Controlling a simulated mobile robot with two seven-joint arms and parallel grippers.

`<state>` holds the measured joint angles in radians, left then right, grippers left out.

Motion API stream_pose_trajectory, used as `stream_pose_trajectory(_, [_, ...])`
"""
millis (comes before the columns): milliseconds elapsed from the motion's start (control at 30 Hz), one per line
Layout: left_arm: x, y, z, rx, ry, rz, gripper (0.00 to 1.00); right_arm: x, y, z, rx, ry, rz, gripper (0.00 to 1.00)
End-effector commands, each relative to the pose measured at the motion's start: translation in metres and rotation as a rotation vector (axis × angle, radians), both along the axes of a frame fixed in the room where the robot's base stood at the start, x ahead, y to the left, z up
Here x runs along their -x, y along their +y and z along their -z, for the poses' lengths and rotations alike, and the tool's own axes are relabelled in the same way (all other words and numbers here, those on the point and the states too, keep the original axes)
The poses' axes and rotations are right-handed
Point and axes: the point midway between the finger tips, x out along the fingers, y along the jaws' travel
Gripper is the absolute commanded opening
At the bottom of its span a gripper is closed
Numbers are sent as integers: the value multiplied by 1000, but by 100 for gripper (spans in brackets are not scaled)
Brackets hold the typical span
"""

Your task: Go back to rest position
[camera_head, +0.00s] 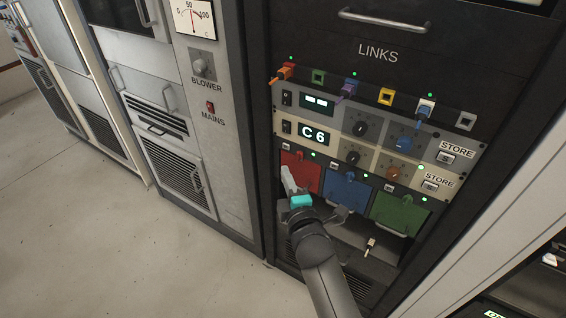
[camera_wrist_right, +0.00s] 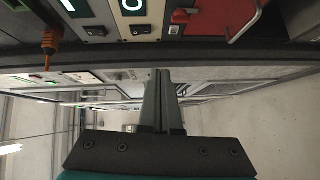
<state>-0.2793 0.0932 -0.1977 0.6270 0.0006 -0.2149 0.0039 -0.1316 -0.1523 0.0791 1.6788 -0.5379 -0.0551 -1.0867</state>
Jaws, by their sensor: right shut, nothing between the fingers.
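My right gripper (camera_head: 288,178) is shut and empty in front of the rack marked LINKS, near the left edge of the red panel (camera_head: 301,173). Its closed fingers (camera_wrist_right: 160,100) also show in the right wrist view, with nothing between them. I cannot tell whether the fingertips touch the rack. My right arm comes up from the bottom of the head view and hides part of the rack below the blue panel (camera_head: 347,190). My left gripper is not in view.
The green panel (camera_head: 399,211) sits to the right. Coloured sockets, some with plugs such as the orange one (camera_head: 286,71), line the top. Open floor (camera_head: 110,235) lies to the left.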

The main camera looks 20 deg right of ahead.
Motion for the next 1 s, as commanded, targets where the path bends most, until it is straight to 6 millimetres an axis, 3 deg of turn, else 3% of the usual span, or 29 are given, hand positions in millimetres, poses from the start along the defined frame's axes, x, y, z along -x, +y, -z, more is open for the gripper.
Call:
stream_pose_trajectory(300, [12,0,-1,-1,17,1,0,8,1,0,-1,0,0,0])
stream_pose_trajectory(667, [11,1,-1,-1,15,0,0,8,1,1,-2,1,0,0])
stream_pose_trajectory(733, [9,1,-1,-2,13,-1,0,9,3,8,-18,16,-3,0])
stream_pose_trajectory(867, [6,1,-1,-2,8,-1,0,20,13,56,-132,112,-18,0])
stream_pose_trajectory(1000, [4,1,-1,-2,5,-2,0,57,29,146,-356,309,-2,0])
